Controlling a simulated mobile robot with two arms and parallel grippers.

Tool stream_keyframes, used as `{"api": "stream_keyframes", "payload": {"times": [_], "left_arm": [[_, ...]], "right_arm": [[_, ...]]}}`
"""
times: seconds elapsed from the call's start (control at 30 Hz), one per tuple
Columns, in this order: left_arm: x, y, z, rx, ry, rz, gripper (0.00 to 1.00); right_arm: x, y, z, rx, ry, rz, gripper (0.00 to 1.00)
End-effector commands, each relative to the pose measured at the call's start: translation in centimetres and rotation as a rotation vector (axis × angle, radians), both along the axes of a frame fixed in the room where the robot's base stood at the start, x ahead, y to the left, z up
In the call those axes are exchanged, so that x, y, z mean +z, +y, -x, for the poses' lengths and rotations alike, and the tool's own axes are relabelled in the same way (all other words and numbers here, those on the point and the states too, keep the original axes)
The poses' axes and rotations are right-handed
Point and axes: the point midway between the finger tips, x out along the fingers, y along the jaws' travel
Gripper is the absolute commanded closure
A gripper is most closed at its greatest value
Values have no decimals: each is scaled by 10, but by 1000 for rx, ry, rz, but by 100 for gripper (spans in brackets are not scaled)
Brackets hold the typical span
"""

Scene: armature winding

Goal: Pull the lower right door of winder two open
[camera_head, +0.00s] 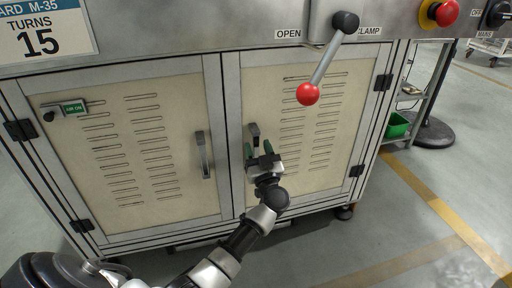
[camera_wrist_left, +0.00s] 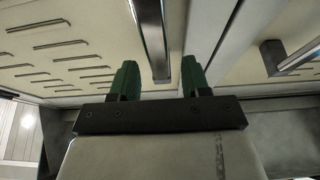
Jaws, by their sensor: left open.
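The lower right door (camera_head: 315,165) of the winder is a cream vented panel in a grey frame, and it looks shut. Its upright grey bar handle (camera_head: 254,131) is near the door's left edge; the handle's lower part is hidden by my gripper. My left gripper (camera_head: 258,150) is at this handle, with its green fingers apart. In the left wrist view the handle (camera_wrist_left: 150,35) runs toward the gap between the open green fingers (camera_wrist_left: 159,72). I cannot tell whether either finger touches it.
The lower left door (camera_head: 130,150) is shut, with its own handle (camera_head: 203,154) beside my arm. A clamp lever with a red knob (camera_head: 308,94) hangs above the right door. A stand with a green bin (camera_head: 397,125) is at the right. The floor in front at right is clear.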

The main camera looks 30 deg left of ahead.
Motion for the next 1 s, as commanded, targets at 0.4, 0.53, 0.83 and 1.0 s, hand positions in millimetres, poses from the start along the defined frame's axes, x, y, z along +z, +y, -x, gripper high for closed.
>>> {"api": "stream_keyframes", "payload": {"times": [0.4, 0.53, 0.83, 1.0], "left_arm": [[9, 17, -15, -1, 1, 1, 53], [9, 17, -15, -1, 1, 1, 55], [9, 17, -15, -1, 0, 0, 100], [9, 16, -15, -1, 0, 0, 100]], "right_arm": [[4, 1, -4, -2, -29, 3, 57], [4, 1, -4, -2, -29, 3, 57], [4, 1, -4, -1, -29, 2, 57], [4, 1, -4, -1, -29, 2, 57]]}}
